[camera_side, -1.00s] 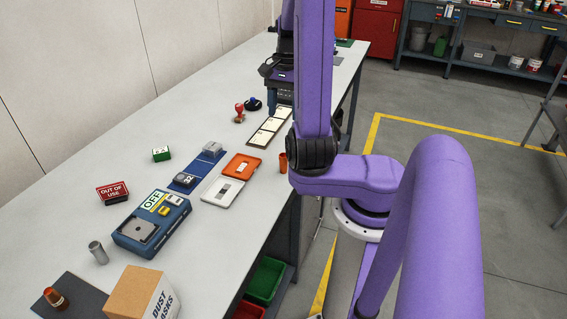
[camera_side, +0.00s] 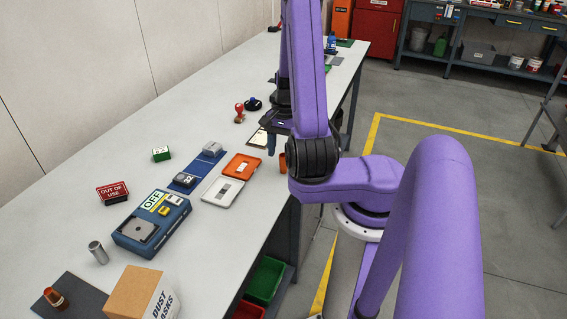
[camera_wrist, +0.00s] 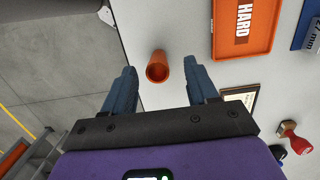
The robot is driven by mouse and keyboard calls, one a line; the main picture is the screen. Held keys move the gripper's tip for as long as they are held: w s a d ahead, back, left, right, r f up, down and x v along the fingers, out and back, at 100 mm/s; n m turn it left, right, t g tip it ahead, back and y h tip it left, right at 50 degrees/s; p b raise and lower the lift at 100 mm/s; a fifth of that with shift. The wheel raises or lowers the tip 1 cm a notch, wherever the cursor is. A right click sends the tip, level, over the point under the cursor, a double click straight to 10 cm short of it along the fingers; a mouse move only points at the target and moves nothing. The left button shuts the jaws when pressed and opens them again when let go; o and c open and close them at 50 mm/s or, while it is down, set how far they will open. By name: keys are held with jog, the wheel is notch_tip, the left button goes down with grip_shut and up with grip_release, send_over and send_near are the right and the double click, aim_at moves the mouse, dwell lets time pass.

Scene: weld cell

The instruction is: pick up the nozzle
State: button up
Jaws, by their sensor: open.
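An orange-brown hollow cup-like piece, which looks like a nozzle (camera_wrist: 157,67), stands near the table's edge. In the wrist view its open mouth shows and it lies between the lines of my two fingers, just beyond their tips. In the side view the nozzle (camera_side: 282,163) is partly hidden by my arm. My gripper (camera_wrist: 161,80) is open and empty, with blue fingers apart on either side of it. In the side view my gripper (camera_side: 272,145) is beside the nozzle, on its far side, partly covered by my arm.
An orange HARD tray (camera_side: 242,165) and a white tray (camera_side: 223,192) lie nearby. A red stamp (camera_side: 239,113) stands farther back. A grey cylinder (camera_side: 98,252) and a copper-coloured piece (camera_side: 55,298) on a dark mat are at the front left. Table edge is close by.

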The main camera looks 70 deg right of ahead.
aim_at(284, 155)
jog(key=shift+s+a+f, duration=0.1)
jog(key=shift+f, duration=0.9)
jog(key=shift+s+a+f, duration=0.1)
jog(key=shift+f, duration=0.9)
jog(key=shift+c, duration=0.3)
grip_shut()
jog(key=shift+r, duration=0.2)
jog(key=shift+r, duration=0.45)
notch_tip(284, 155, up, 2)
jog(key=shift+r, duration=0.1)
jog(key=s+a+r, duration=0.7)
jog(key=s+r, duration=0.2)
jog(key=s, duration=0.3)
jog(key=shift+a+r, duration=0.15)
jog(key=shift+r, duration=0.15)
